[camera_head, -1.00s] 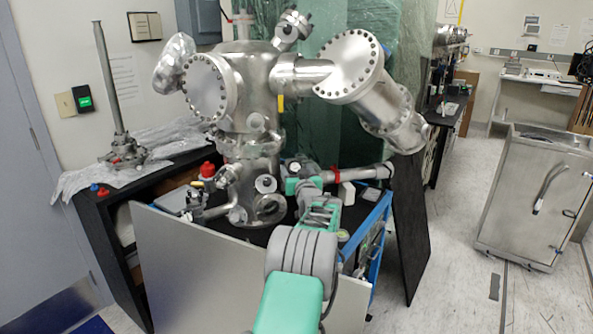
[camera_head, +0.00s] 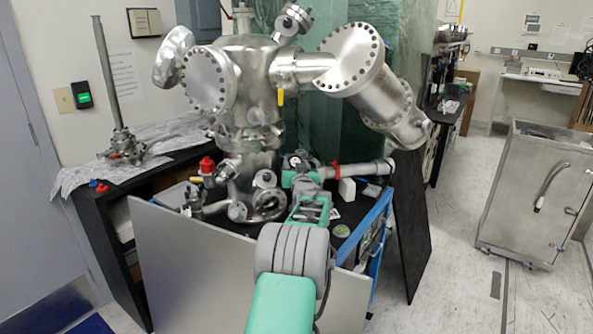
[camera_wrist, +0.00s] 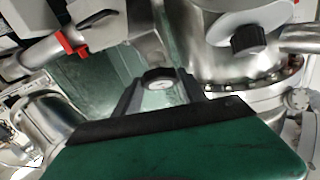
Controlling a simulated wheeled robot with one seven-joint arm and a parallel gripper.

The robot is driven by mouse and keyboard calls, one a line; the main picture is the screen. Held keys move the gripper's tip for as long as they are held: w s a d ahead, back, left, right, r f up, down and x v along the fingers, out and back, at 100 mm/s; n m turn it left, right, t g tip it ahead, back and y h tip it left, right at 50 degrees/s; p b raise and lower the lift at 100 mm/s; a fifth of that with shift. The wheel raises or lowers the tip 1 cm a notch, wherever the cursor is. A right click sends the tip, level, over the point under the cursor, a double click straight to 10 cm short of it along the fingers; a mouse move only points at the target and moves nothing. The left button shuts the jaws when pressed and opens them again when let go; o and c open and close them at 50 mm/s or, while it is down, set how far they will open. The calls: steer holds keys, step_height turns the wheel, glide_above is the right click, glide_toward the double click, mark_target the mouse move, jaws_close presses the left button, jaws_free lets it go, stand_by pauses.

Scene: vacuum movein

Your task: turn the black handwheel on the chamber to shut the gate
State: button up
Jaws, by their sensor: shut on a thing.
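The steel chamber (camera_head: 248,90) stands on the black bench, with flanged ports and a wide angled arm. The black handwheel (camera_wrist: 158,76) is a small dark round part with a pale face in the wrist view. My gripper (camera_wrist: 160,88) has its two dark fingers on either side of the handwheel and is shut on it. In the head view, my gripper (camera_head: 297,165) is at the lower right of the chamber, and the handwheel is mostly hidden there. The gate itself is not visible.
Another black knob (camera_wrist: 248,39) sits on metal close by in the wrist view. A pipe with a red clamp (camera_head: 336,170) runs to the right. A grey panel (camera_head: 220,262) leans in front. Open floor (camera_head: 455,290) lies at the right.

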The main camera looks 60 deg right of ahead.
steer(key=shift+m, duration=0.3)
steer(key=o, duration=1.4)
steer(key=shift+c, duration=0.2)
steer(key=v, duration=0.7)
steer(key=shift+s+a+b, duration=0.2)
steer(key=shift+a+b, duration=0.15)
steer(key=shift+b, duration=0.1)
